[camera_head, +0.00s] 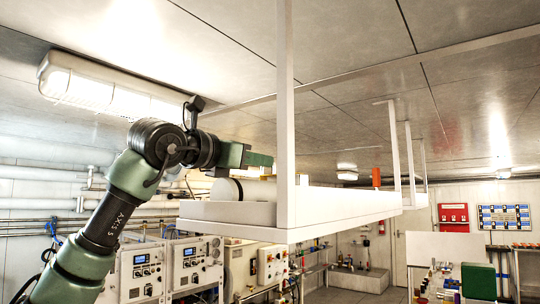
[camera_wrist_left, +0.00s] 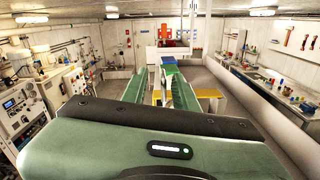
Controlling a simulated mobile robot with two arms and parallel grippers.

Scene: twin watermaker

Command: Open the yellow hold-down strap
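My left gripper (camera_head: 262,160) is at the raised white hanging rack (camera_head: 350,205) in the head view, just above a white cylinder (camera_head: 228,189) with a dark band. In the left wrist view its two green fingers (camera_wrist_left: 158,84) are apart. A small yellow piece (camera_wrist_left: 158,98) shows between them, and a larger yellow patch (camera_wrist_left: 208,93) shows to their right. I cannot tell which of these, if either, is the hold-down strap, or whether a finger touches it. A blue piece (camera_wrist_left: 168,70) lies beyond the fingers. My right gripper is not in view.
White rack posts (camera_head: 286,110) rise to the ceiling close to the gripper. An orange cylinder (camera_head: 376,177) stands farther along the rack. Control panels (camera_head: 140,272) line the left wall below. A workbench (camera_wrist_left: 265,85) runs along the right wall.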

